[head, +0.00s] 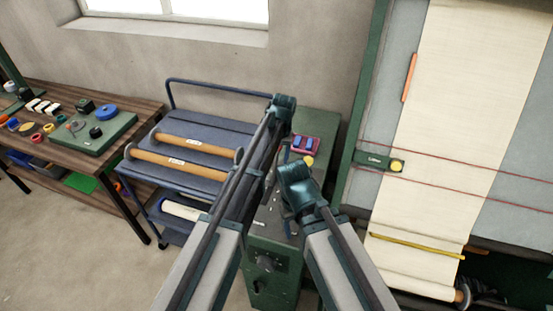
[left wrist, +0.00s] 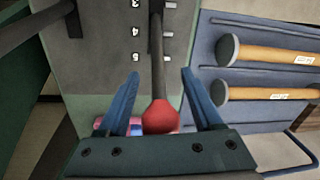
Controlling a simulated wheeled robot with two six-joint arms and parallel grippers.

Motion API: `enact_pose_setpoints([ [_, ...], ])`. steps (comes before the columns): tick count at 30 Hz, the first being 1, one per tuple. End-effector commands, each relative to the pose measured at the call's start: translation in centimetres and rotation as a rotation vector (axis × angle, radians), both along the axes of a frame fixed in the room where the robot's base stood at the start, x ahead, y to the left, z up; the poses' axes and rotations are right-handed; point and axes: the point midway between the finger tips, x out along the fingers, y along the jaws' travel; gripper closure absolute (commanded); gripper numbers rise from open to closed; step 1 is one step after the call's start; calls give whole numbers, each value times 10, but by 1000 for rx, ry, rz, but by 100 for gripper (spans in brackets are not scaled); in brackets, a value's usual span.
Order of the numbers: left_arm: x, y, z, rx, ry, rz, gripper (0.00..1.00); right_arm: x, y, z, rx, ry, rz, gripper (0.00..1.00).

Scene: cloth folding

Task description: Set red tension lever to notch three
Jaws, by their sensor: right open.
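The red lever knob (left wrist: 161,117) on a dark shaft (left wrist: 157,60) shows in the left wrist view, rising from a slot in a grey plate (left wrist: 95,50). The white labels 3, 4 and 5 (left wrist: 136,31) run down beside the slot. Which notch the lever sits in is unclear. My left gripper (left wrist: 160,76) is open, its blue fingers on either side of the knob with a gap at each side. In the head view my left gripper (head: 284,104) is over the green cabinet (head: 318,126), and my arms hide the lever. My right gripper (head: 297,177) is open, lower and nearer.
A blue cart (head: 190,128) with wooden rollers (head: 178,162) stands left of the cabinet. Further left is a wooden workbench (head: 45,145) with small parts. On the right, a green frame (head: 362,110) holds cream cloth (head: 450,90). A pink tray (head: 315,143) lies on the cabinet.

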Motion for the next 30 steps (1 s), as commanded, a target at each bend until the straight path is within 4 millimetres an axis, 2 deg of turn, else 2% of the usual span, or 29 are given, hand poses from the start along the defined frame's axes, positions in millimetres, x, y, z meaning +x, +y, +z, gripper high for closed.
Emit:
enact_pose_setpoints([
  [1,0,0,0,0,0,0,43,0,0,0,0,0,0,36],
  [9,0,0,0,0,0,0,92,0,0,0,0,0,0,36],
  [11,0,0,0,0,0,0,100,0,0,0,0,0,0,36],
  [30,0,0,0,0,0,0,100,0,0,0,0,0,0,36],
])
